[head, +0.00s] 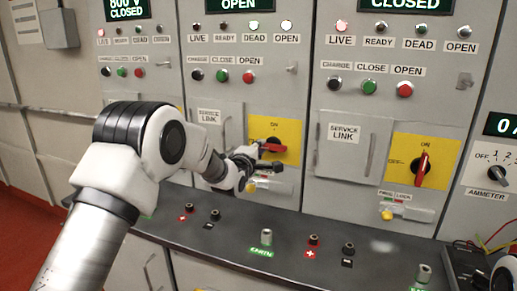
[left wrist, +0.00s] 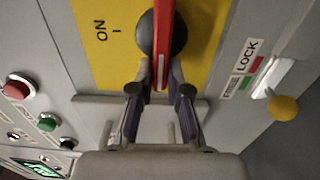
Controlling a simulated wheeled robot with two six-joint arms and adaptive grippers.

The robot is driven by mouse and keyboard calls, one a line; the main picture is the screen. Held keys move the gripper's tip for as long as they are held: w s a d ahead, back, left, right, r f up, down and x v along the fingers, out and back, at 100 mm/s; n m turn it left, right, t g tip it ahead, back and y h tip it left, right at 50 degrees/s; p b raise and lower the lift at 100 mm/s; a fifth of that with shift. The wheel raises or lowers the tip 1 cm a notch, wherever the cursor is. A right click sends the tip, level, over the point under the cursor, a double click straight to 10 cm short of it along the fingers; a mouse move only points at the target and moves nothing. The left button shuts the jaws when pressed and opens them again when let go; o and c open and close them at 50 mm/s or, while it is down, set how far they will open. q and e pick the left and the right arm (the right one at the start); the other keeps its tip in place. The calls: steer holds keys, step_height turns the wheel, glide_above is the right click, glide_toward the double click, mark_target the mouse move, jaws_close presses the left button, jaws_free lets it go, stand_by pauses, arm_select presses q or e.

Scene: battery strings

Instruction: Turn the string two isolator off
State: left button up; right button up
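The red isolator handle (head: 273,148) sits on a yellow plate (head: 291,132) on the middle panel. It lies roughly level, across the ON direction; any OFF mark there is hidden by my gripper. My left gripper (head: 260,155) is at the handle. In the left wrist view the fingers (left wrist: 160,88) are closed in on both sides of the red handle (left wrist: 163,30), which runs up from between them over a dark round hub (left wrist: 180,35). The ON mark shows to the left of the hub.
The middle panel's display (head: 240,4) reads OPEN, with its DEAD and OPEN lamps lit. The right panel's handle (head: 422,168) stands upright toward ON. A yellow lock knob (left wrist: 284,107) sits near the plate. A dark ledge (head: 225,226) with terminals runs below.

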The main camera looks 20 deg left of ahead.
arm_select(q)
steer(key=o, duration=0.3)
steer(key=shift+d+f, duration=0.1)
steer(key=shift+d, duration=0.05)
steer(key=shift+o, duration=0.2)
steer(key=shift+w+d, duration=0.15)
steer(key=s, duration=1.2)
steer(key=shift+a, duration=0.25)
